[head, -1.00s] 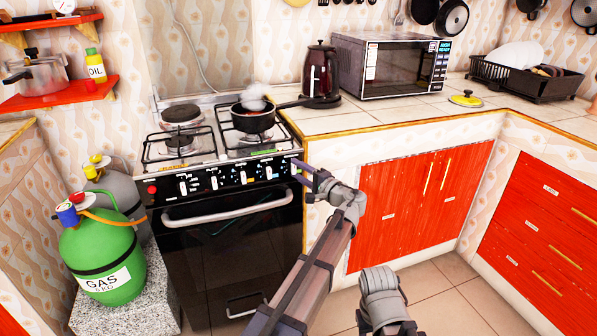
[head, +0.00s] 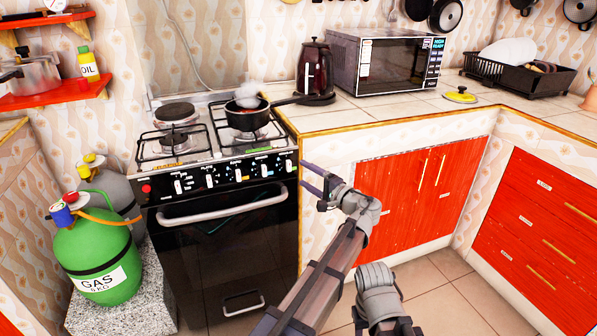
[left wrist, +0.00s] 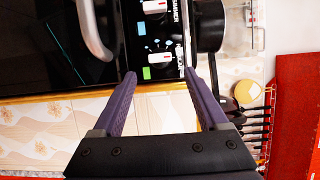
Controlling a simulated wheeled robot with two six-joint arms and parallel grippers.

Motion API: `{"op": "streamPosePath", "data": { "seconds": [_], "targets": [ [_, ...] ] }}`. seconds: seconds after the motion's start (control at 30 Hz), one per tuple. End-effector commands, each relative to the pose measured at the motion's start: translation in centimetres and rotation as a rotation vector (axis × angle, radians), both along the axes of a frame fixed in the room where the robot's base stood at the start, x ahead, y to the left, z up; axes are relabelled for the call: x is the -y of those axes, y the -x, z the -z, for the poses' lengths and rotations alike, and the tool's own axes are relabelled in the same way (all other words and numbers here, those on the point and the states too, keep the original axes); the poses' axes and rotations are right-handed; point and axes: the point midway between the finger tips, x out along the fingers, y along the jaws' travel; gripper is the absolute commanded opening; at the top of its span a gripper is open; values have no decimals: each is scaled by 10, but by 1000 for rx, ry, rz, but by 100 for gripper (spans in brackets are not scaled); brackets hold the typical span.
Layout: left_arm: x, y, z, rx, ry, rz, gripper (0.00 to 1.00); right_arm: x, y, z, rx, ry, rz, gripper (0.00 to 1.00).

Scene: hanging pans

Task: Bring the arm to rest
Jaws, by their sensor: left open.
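My left gripper (head: 308,177) is open and empty. It hangs in the air in front of the stove's right front edge, level with the knob panel in the picture. In the left wrist view its two purple fingers (left wrist: 160,76) stand apart with nothing between them, over the knob panel's end. My left arm reaches up from the bottom of the head view. My right gripper is not in view.
The stove (head: 238,232) carries a steaming pan (head: 248,122) whose handle points right. Green and grey gas cylinders (head: 96,262) stand to its left. A kettle (head: 313,68) and microwave (head: 388,64) sit on the counter. Red cabinets (head: 398,208) lie to the right.

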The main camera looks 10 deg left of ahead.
Motion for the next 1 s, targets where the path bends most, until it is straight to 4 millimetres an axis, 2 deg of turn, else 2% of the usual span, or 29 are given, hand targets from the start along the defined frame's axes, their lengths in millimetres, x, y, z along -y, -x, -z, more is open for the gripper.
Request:
{"op": "streamPosePath", "data": {
  "seconds": [0.1, 0.3, 0.53, 0.63, 0.73, 0.83, 0.9, 1.0],
  "targets": [
    [10, 7, 0, 0, 0, 2, 76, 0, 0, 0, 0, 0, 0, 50],
    [14, 10, 0, 0, 0, -1, 76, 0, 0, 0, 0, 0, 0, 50],
    [13, 10, 1, -1, 3, -2, 76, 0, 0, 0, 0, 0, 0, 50],
    [1, 20, 12, -17, 52, -20, 76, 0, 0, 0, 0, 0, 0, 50],
    [-25, 44, 42, -60, 188, -68, 76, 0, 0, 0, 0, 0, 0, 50],
    [-53, 83, 87, -122, 395, -139, 76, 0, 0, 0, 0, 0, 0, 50],
    [-64, 112, 118, -167, 553, -191, 76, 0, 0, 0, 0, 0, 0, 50],
    [-68, 153, 157, -225, 774, -257, 76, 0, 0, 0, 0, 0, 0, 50]
  ]
}}
